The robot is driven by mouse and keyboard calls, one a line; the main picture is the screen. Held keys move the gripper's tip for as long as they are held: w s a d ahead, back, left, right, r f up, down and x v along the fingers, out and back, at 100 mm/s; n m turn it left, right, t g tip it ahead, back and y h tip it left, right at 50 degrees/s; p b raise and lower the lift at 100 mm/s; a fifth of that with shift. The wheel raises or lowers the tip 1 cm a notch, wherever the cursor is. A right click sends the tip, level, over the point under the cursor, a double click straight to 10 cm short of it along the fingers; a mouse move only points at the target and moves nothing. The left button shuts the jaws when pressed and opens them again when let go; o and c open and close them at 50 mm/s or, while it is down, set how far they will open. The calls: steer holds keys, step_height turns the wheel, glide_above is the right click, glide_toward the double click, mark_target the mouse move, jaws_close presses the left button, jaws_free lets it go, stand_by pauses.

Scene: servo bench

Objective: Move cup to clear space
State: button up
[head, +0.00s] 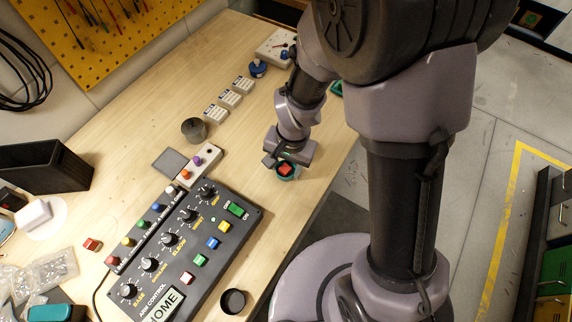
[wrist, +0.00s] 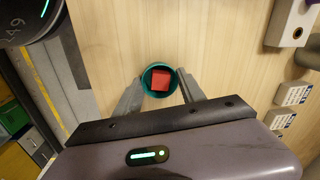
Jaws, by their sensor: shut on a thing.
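A teal round cup (head: 294,176) with a red block (head: 285,169) inside is near the right edge of the bench. The cup (wrist: 146,86) and the red block (wrist: 160,80) also show in the wrist view, seen from above. My gripper (head: 279,163) is shut on the cup, with one finger on each side of it (wrist: 160,88). I cannot tell whether the cup's base touches the wood. The wooden bench top (head: 322,172) is bare right around the cup.
A control box (head: 232,237) with knobs and buttons fills the bench's lower middle. A dark grey cup (head: 194,131) and white keypad-like blocks (head: 229,98) stand further up. A black round holder (head: 232,302) is near the front edge. Bare wood lies between the keypads and my gripper.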

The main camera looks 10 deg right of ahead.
steer(key=o, duration=1.5)
step_height(320, 180, up, 18)
steer(key=d+t+p, duration=0.1)
steer(key=d+p, duration=0.1)
steer(key=p, duration=0.3)
steer(key=s+d+r+t, duration=0.1)
steer(key=s+r, duration=0.2)
steer(key=r, duration=0.1)
steer(key=s+d+r+t, duration=0.1)
steer(key=s+r, duration=0.3)
steer(key=s+d+r+n+t+y, duration=0.1)
steer(key=s+d+r+t, duration=0.1)
steer(key=s+r, duration=0.2)
step_height(320, 180, down, 10)
steer(key=b, duration=1)
